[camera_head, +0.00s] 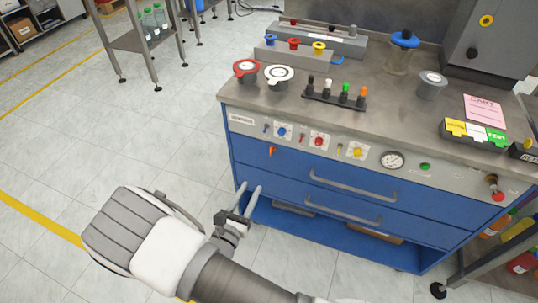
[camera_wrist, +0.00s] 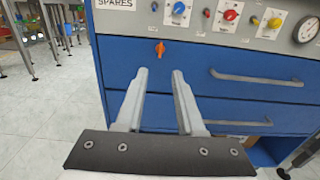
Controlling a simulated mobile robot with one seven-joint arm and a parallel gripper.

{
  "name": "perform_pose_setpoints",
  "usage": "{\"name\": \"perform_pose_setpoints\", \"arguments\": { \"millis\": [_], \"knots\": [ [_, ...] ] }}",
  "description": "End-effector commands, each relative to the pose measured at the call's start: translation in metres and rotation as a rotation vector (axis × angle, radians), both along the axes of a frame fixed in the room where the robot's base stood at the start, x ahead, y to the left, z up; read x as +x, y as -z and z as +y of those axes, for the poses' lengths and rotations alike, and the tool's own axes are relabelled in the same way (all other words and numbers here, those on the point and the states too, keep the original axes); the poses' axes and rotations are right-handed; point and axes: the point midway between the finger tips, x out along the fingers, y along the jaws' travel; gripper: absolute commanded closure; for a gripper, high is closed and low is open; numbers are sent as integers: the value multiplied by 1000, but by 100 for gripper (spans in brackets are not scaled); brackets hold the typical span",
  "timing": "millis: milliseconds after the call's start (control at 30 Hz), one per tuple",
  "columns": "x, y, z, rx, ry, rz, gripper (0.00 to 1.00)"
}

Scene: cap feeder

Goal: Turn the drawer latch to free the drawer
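The drawer latch is a small orange handle (camera_head: 272,151) on the upper left of the blue top drawer front (camera_head: 300,164). In the wrist view the latch (camera_wrist: 160,48) stands roughly upright, just above and between my fingertips. My gripper (camera_head: 250,188) is open, with two grey fingers apart and nothing between them; it also shows in the wrist view (camera_wrist: 160,74). The fingers point at the drawer front from below the latch and appear apart from it. The top drawer has a grey bar handle (camera_head: 352,186) and looks shut.
A second drawer handle (camera_head: 343,212) lies below. Above the latch runs a panel with coloured knobs (camera_head: 318,141) and a gauge (camera_head: 392,160). The worktop (camera_head: 225,87) carries capped jars and small parts. A metal side table (camera_head: 137,40) stands at the back left. Floor left of the cabinet is clear.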

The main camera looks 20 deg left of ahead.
Motion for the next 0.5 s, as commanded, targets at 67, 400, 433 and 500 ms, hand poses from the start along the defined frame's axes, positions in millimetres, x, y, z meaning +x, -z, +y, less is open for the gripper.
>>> {"name": "perform_pose_setpoints", "arguments": {
  "millis": [67,400,433,500],
  "knots": [
    [18,1,-2,2,5,-1,62],
    [93,1,-9,3,6,-1,62],
    [99,2,-9,3,6,-1,62],
    [112,1,-10,3,6,-1,62]
  ]
}}
